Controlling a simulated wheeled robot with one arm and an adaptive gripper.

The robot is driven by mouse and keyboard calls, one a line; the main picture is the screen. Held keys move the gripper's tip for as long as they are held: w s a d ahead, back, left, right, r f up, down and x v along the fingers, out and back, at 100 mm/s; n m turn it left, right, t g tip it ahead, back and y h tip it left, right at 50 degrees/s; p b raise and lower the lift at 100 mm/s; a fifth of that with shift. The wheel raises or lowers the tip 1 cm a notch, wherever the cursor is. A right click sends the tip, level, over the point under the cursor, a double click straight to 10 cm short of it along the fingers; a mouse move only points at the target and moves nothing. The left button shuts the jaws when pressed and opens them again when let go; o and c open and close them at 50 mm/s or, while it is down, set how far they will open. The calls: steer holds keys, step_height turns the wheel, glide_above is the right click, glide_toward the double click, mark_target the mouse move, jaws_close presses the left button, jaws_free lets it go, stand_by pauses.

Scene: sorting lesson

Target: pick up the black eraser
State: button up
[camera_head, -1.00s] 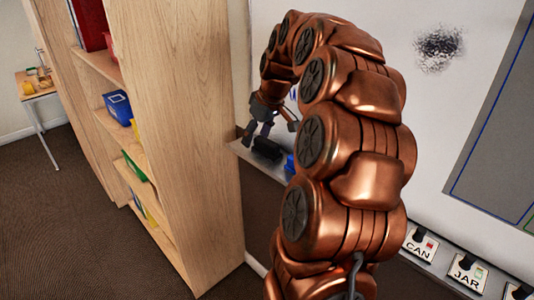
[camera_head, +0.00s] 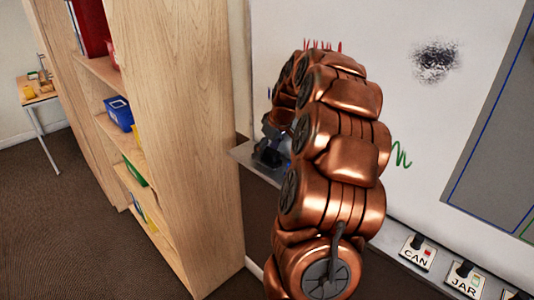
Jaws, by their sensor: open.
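The black eraser (camera_head: 268,158) lies on the ledge (camera_head: 243,151) under the whiteboard, just right of the wooden bookcase. Only a dark part of it shows, as my gripper and copper arm cover most of it. My gripper (camera_head: 268,151) is low over the ledge, right at the eraser, with its fingers pointing down. It is open. I cannot tell whether its fingers touch the eraser or stand around it. A blue thing (camera_head: 285,158) on the ledge shows slightly beside the gripper.
The tall wooden bookcase (camera_head: 196,130) stands close on the left, with a blue bin (camera_head: 118,112) on a shelf. The whiteboard (camera_head: 400,110) rises behind my arm. Labelled switches, CAN (camera_head: 417,253) and JAR (camera_head: 464,280), are at lower right. A small table (camera_head: 38,97) is far left.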

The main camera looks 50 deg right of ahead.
steer(key=shift+w+f, duration=0.15)
steer(key=shift+f, duration=0.15)
steer(key=shift+c, duration=0.4)
jaws_close()
